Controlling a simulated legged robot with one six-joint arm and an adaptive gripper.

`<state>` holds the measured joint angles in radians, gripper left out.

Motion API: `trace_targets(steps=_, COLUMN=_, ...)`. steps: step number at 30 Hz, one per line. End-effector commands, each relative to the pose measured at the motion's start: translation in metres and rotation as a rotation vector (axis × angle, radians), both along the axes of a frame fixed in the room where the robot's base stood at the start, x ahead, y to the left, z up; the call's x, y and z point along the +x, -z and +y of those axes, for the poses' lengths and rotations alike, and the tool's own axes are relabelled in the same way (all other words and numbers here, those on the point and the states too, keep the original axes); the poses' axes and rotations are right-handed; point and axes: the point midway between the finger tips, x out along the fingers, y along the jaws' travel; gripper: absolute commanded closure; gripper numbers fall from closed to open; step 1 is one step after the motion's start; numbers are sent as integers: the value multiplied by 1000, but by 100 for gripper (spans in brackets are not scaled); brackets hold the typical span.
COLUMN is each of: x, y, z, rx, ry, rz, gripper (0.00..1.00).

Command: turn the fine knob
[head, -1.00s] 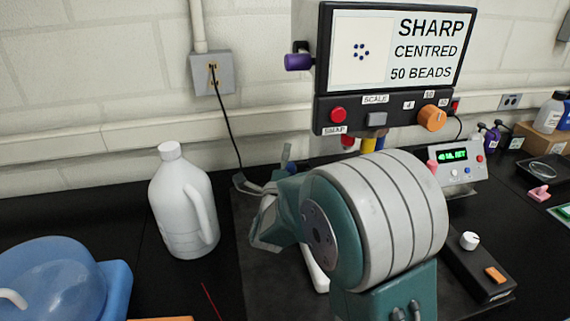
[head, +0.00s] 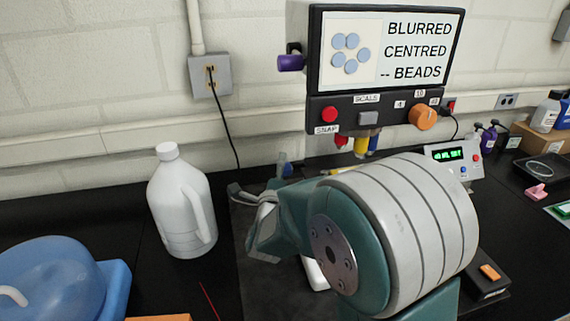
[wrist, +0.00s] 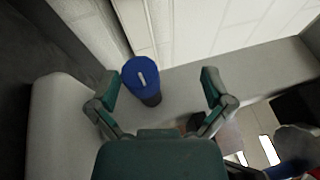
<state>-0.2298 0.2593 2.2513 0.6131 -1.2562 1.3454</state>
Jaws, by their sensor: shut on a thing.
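A blue knob (wrist: 140,75) with a white mark and a dark collar stands out from a grey surface in the wrist view. I take it for the fine knob. It lies between the fingers of my gripper (wrist: 160,86), nearer the left one; the exact contact is unclear. In the head view, a purple knob (head: 291,63) sticks out left of the screen box; I cannot tell if it is the same one. My gripper (head: 262,185) is partly hidden there behind my arm. The screen (head: 392,50) reads BLURRED, CENTRED, -- BEADS, with large pale discs.
Under the screen are a red SNAP button (head: 330,115), a grey SCALE button (head: 368,118) and an orange knob (head: 423,117). A small display unit (head: 456,158) is at right.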

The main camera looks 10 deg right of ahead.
Motion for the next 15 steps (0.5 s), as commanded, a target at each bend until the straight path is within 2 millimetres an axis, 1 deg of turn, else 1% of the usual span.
trace_targets(steps=1, x=-1, y=-7, z=5, rx=-1, ry=-8, rz=-23, gripper=18)
trace_targets(steps=15, x=-17, y=18, z=9, rx=3, ry=-1, rz=-6, gripper=18)
